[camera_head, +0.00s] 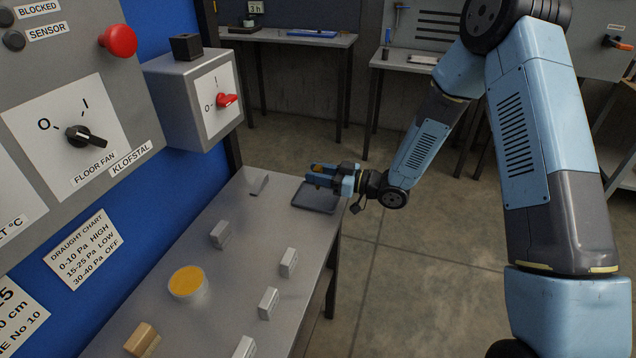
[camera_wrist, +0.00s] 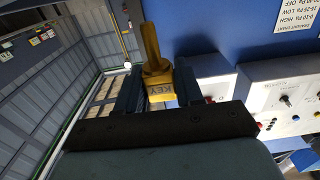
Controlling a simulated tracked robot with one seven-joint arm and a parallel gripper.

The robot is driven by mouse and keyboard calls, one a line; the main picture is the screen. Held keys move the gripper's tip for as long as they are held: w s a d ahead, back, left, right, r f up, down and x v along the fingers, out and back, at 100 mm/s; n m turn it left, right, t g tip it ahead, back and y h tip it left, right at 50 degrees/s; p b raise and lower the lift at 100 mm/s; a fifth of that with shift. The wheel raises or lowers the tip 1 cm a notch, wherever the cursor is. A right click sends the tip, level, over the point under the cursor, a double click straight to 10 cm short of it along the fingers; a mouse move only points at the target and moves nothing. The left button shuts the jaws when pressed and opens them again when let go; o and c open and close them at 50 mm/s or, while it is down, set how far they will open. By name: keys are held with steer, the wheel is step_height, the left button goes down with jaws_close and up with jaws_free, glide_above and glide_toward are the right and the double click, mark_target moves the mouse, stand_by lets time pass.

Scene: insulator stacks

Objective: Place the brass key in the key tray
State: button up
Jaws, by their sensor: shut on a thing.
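My gripper (camera_head: 322,174) is above the dark key tray (camera_head: 315,197) on the far end of the grey bench in the head view. In the wrist view my gripper (camera_wrist: 160,92) is shut on the brass key (camera_wrist: 153,55), with one dark finger on each side of its block marked KEY. The key's shaft points away from the gripper. In the head view only a small yellowish bit of the key shows at the fingers. The visible part of the tray looks empty; the gripper hides some of it.
On the bench (camera_head: 238,240) stand several small grey blocks, a jar with a yellow top (camera_head: 187,283) and a tan block (camera_head: 142,339). A thin grey piece (camera_head: 260,184) lies left of the tray. A grey switch box (camera_head: 195,98) with a red knob overhangs the bench's back left.

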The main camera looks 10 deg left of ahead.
mark_target(318, 188)
steer(key=shift+w+a+f, duration=0.1)
steer(key=shift+w+f, duration=0.05)
steer(key=shift+f, duration=1.65)
steer(key=o, duration=1.1)
steer(key=d, duration=0.8)
steer(key=s+d, duration=0.1)
steer(key=d, duration=0.3)
steer(key=shift+w+r, duration=0.1)
steer(key=shift+w, duration=0.05)
